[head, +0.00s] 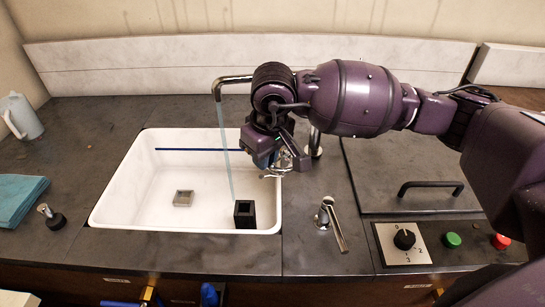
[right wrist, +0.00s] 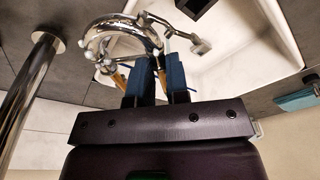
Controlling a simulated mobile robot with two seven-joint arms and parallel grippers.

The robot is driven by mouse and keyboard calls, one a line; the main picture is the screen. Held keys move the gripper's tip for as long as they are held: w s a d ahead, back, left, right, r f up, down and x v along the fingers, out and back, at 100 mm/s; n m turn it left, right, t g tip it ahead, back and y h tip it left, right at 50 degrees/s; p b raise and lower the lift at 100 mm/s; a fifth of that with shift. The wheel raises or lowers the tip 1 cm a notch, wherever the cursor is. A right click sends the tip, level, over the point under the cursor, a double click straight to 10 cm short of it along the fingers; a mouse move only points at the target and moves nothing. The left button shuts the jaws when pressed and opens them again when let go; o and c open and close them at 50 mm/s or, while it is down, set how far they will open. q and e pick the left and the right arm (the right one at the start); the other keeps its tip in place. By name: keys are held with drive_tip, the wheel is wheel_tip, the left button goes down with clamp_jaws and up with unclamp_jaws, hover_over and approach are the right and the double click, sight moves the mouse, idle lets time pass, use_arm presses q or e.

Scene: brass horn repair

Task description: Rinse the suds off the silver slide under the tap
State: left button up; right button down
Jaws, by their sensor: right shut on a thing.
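My right gripper (head: 275,158) is over the right side of the white sink. It is shut on the silver slide (head: 286,163), which is partly hidden by the gripper in the head view. In the right wrist view the slide (right wrist: 95,42) is a shiny curved tube between the blue fingers (right wrist: 160,78). The tap (head: 232,79) sends a thin pale blue stream of water (head: 226,145) down into the sink (head: 145,205). In the head view the stream falls left of the slide, apart from it. My left gripper is not in view.
A black open box (head: 244,215) and a small grey square piece (head: 183,198) are in the sink. A tap lever (head: 331,220) stands right of the sink, near a dial panel (head: 403,243). A lid with a black handle (head: 430,187) lies behind it. A teal cloth (head: 18,196) lies left.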

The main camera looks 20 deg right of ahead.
use_arm(q)
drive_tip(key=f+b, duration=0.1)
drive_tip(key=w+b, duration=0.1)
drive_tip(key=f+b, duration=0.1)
drive_tip(key=b, duration=0.1)
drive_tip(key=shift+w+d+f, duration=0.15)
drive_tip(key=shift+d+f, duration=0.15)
use_arm(e)
drive_tip(key=w+a+f, duration=0.2)
drive_tip(key=w+a, duration=0.4)
drive_tip(key=w, duration=0.2)
drive_tip(key=shift+w+a, duration=0.3)
drive_tip(key=shift+w, duration=0.05)
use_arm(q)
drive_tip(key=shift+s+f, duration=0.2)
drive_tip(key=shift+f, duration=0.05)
use_arm(e)
drive_tip(key=shift+w+d+f, duration=0.1)
drive_tip(key=shift+w+d, duration=0.05)
drive_tip(key=shift+d, duration=0.1)
use_arm(q)
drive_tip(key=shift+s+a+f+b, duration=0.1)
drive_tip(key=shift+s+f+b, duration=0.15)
drive_tip(key=shift+b, duration=0.1)
use_arm(e)
drive_tip(key=shift+w+d, duration=0.2)
drive_tip(key=shift+r, duration=0.25)
